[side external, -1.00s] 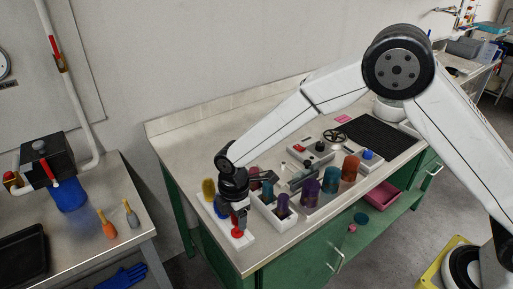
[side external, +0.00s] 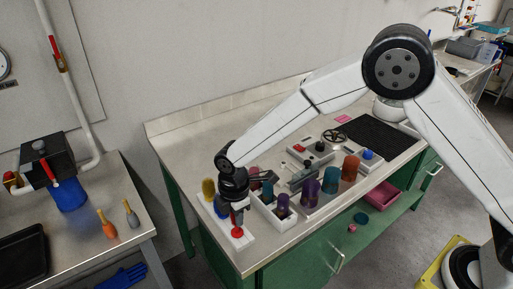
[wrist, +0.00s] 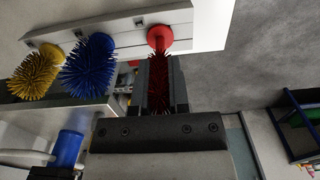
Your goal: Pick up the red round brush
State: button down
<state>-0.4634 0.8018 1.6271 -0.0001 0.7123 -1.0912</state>
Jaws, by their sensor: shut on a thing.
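The red round brush (wrist: 158,80) is between the two fingers of my gripper (wrist: 160,92) in the wrist view, its bristles squeezed by them. Its red round base (wrist: 159,38) is at the white holder (wrist: 200,32). In the side external view the red base (side external: 237,232) shows under my gripper (side external: 238,218), at the front end of the holder. My gripper is shut on the brush; whether the base touches the holder I cannot tell. A blue brush (wrist: 88,66) and a yellow brush (wrist: 34,74) stand in the same holder beside it.
A white bin (side external: 277,219) with a purple item stands right of the holder. Purple, teal (side external: 330,180) and orange cylinders (side external: 350,168) stand farther right. The counter's front edge is close to the holder.

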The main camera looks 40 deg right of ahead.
jog(key=shift+r, duration=0.8)
jog(key=s+d+r, duration=0.5)
jog(key=s+r, duration=0.6)
jog(key=s, duration=0.2)
jog(key=shift+r, duration=0.2)
jog(key=shift+d, duration=0.1)
